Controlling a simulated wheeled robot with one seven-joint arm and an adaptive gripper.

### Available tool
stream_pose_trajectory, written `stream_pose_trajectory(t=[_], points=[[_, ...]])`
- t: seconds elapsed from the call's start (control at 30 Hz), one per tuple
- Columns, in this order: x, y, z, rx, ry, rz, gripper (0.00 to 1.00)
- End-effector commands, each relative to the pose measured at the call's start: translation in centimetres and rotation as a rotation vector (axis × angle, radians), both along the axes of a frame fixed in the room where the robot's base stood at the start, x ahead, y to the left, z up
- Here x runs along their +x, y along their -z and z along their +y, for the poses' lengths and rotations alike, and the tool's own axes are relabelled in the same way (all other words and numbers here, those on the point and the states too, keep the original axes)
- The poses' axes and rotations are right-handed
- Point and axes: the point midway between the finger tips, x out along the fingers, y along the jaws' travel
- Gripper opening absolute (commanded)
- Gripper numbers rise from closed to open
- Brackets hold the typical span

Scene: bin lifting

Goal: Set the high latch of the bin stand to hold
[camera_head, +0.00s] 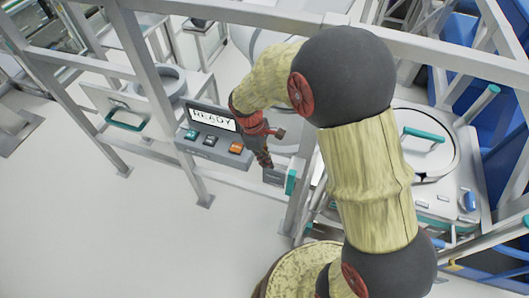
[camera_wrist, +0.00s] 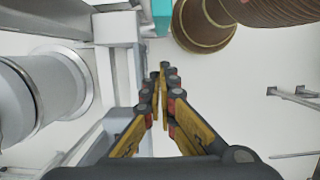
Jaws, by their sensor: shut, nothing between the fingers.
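A grey bin stand (camera_head: 300,205) has upright posts and rails. A teal-faced piece (camera_head: 291,182) sits on a small grey block at its post, just right of my gripper; I cannot tell for sure whether this is the high latch or how it is set. A teal part (camera_wrist: 162,18) also shows at the top of the wrist view, beyond my fingertips. My gripper (camera_head: 265,161) points down between the button panel and the teal piece. In the wrist view its fingers (camera_wrist: 163,75) meet at the tips, shut and empty, apart from the teal part.
A button panel (camera_head: 205,144) with a screen (camera_head: 212,117) reading "READY" stands left of my gripper. A lidded round bin (camera_head: 435,165) with a teal handle is at the right, partly behind my arm. An overhead rail (camera_head: 230,15) crosses the top. The floor at lower left is clear.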

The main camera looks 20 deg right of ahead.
Motion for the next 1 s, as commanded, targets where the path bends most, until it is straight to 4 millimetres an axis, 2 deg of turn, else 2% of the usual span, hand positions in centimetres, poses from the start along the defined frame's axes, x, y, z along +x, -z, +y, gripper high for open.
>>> stream_pose_trajectory(t=[0.1,0.2,0.4,1.0], points=[[-0.4,2.2,-0.5,0.000,0.001,0.004,0.00],[-1.3,1.9,-1.8,0.001,0.004,-0.001,0.00],[-2.4,1.9,-3.3,0.000,0.001,0.000,0.00],[-2.7,1.8,-3.9,0.013,0.003,-0.011,0.00]])
